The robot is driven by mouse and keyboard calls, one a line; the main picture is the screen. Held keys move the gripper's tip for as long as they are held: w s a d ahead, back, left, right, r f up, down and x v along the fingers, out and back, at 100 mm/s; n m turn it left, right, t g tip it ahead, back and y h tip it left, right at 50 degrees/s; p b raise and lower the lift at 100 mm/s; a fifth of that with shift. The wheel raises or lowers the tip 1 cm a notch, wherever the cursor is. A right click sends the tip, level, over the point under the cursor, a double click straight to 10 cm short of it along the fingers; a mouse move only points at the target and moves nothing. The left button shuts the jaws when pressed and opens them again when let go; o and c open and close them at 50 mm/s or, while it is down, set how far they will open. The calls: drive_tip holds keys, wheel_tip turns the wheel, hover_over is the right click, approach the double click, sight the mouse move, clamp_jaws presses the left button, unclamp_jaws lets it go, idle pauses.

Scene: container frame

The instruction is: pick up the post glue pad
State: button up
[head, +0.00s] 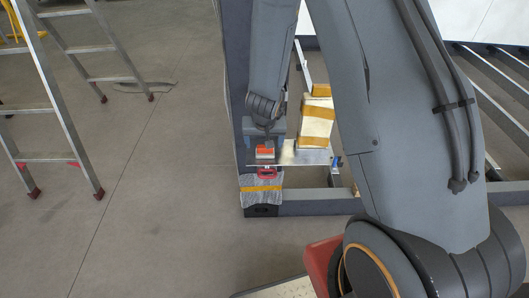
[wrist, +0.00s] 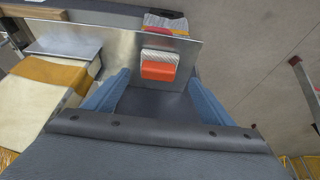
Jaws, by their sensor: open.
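The post glue pad appears to be the small orange block with a pale grey ribbed face (wrist: 158,70). It sits on a shiny metal plate (wrist: 120,42); in the head view the pad (head: 265,152) lies close to the dark post. My gripper (wrist: 160,80) is open, with its blue fingers on the left and right of the pad in the wrist view. The pad shows between the fingertips, and I see no finger touching it. In the head view my gripper (head: 266,133) is just above and behind the pad, its fingers partly hidden.
A cream block with mustard bands (head: 317,125) stands right of the pad. A red clamp-like part (head: 266,173) sits below the plate, above the post's plastic-wrapped foot (head: 262,190). A stepladder (head: 60,110) stands on the left. The floor between is clear.

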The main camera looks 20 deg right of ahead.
drive_tip(key=shift+b+x, duration=0.4)
drive_tip(key=shift+x, duration=2)
drive_tip(key=shift+d+r, duration=0.1)
drive_tip(key=shift+d, duration=0.05)
drive_tip(key=c, duration=1.2)
drive_tip(key=shift+o, duration=0.2)
drive_tip(key=shift+r, duration=0.1)
wheel_tip(320, 180, up, 10)
drive_tip(key=p, duration=0.6)
